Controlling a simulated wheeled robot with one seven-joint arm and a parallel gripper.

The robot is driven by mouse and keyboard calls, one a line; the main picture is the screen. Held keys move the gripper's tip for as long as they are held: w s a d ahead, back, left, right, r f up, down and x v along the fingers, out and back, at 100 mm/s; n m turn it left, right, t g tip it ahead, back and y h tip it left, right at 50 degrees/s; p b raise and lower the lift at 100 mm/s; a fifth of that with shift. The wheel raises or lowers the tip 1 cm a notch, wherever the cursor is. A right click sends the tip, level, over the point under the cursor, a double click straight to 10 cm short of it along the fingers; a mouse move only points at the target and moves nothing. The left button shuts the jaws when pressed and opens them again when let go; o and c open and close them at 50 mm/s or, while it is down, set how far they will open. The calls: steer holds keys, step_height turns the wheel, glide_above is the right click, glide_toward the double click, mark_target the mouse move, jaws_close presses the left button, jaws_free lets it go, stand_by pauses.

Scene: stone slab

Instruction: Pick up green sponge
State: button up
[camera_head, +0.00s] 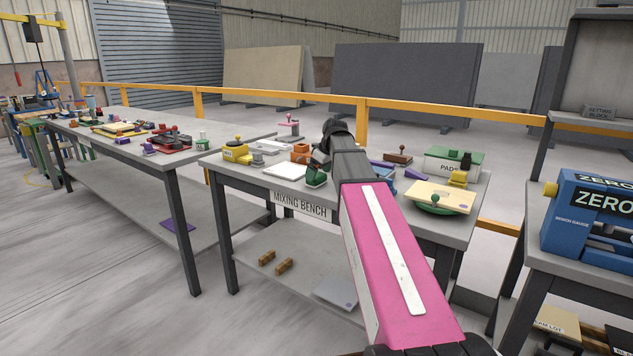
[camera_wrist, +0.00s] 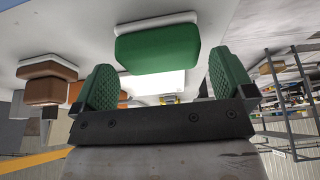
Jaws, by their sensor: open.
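The green sponge (camera_wrist: 158,48) shows in the wrist view as a rounded green block with a pale layer along one edge. It lies ahead of my gripper (camera_wrist: 163,66), centred between the two green ridged fingers. The fingers are open with a gap on each side of the sponge, and nothing is held. In the head view my gripper (camera_head: 317,170) is low over the mixing bench (camera_head: 250,181). A green patch shows at its tip there, but I cannot tell whether it is a finger or the sponge. My arm hides part of the bench.
A white tray (camera_head: 284,171), an orange box (camera_head: 300,150) and a yellow item (camera_head: 237,152) stand near the gripper. A green-topped box (camera_head: 453,163) and a cream board (camera_head: 440,195) are at the bench's right. A brown block (camera_wrist: 47,90) lies left in the wrist view.

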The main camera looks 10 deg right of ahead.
steer(key=shift+x, duration=1.3)
steer(key=c, duration=0.7)
steer(key=shift+r, duration=0.8)
step_height(320, 180, up, 3)
steer(key=shift+w+f, duration=0.1)
steer(key=shift+f, duration=0.1)
steer(key=s+a+r, duration=0.2)
steer(key=a, duration=0.1)
steer(key=s+a+r, duration=0.2)
steer(key=a, duration=0.1)
steer(key=s+a+r, duration=0.2)
steer(key=a, duration=0.2)
steer(key=shift+r, duration=0.4)
steer(key=shift+o, duration=0.3)
steer(key=shift+s, duration=0.1)
